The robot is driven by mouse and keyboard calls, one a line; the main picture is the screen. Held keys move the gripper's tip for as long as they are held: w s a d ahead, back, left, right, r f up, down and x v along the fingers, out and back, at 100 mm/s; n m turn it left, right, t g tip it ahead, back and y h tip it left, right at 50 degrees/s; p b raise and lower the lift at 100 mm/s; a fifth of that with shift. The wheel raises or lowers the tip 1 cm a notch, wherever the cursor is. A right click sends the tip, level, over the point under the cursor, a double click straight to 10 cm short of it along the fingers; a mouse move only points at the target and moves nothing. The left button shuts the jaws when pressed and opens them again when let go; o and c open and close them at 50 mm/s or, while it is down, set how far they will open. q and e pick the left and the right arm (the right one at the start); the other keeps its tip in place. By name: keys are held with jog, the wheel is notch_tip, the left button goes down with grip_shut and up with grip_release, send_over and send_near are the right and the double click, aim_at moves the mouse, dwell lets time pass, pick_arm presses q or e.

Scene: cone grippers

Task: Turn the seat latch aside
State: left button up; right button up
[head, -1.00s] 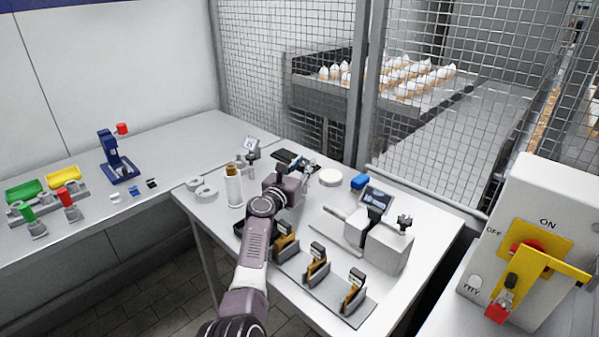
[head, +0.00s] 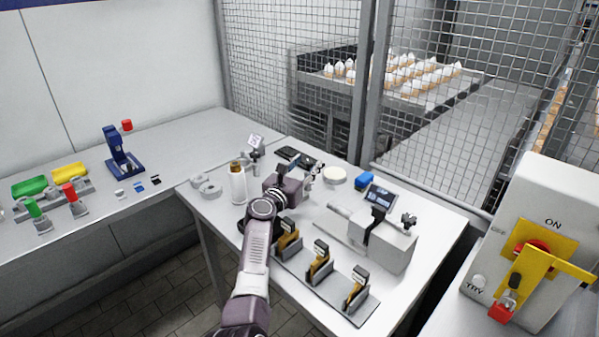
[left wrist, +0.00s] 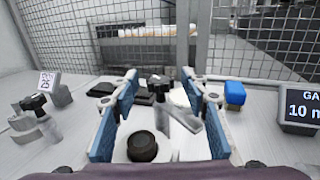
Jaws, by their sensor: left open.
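My left gripper (head: 312,174) is over the middle of the white worktable (head: 425,218). In the left wrist view it is open (left wrist: 163,98), its two blue-padded fingers wide apart. Between them, in the picture, are a grey lever-like piece with a black T-shaped knob (left wrist: 162,88), which looks like the seat latch, and a round black knob (left wrist: 142,147) on a pale round base. Nothing is gripped, and I cannot tell whether a finger touches the lever. In the head view my gripper and wrist largely hide this spot. My right gripper is not in view.
A grey gauge with a display (head: 381,196) and a blue block (head: 364,180) stand to the right. A rack with several upright pieces (head: 320,262) lies in front. A white cylinder (head: 238,184) stands left of my arm. Wire mesh (head: 430,130) bounds the back.

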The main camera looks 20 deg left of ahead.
aim_at(306, 164)
pick_arm(q)
jog(key=shift+s+a, duration=0.2)
jog(key=shift+s, duration=2.7)
